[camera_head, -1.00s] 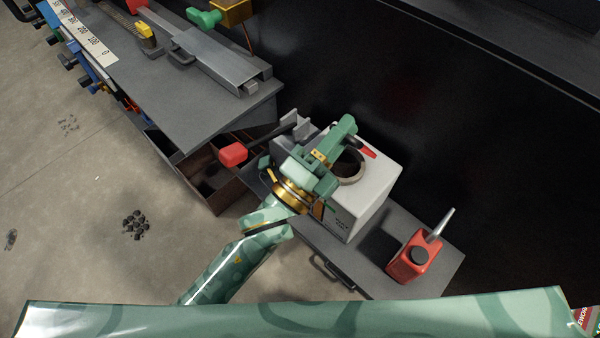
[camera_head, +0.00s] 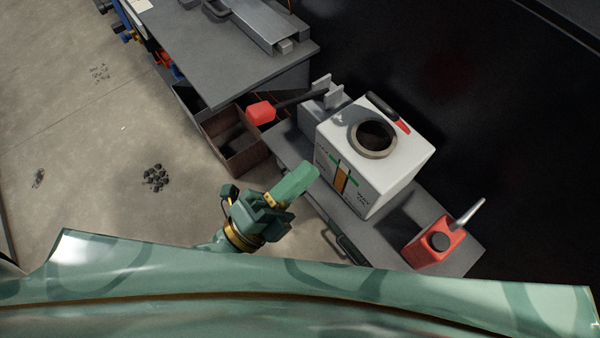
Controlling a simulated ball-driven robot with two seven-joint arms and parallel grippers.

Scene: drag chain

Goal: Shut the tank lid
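The white tank (camera_head: 397,181) stands on a grey bench at right of centre. Its round opening (camera_head: 374,138) is uncovered and dark inside. A dark piece with a red part, which looks like the lid (camera_head: 384,108), stands up on the far side of the opening, seen nearly edge-on. My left gripper (camera_head: 308,172) is in front of the tank, to its lower left, and apart from it in the picture. I see it from above with its fingers overlapping, so its opening is unclear. It shows nothing held. My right gripper is out of view.
A red can with a spout (camera_head: 434,243) stands right of the tank on the grey bench (camera_head: 345,222). A larger workbench (camera_head: 225,75) lies beyond. Open floor is at left.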

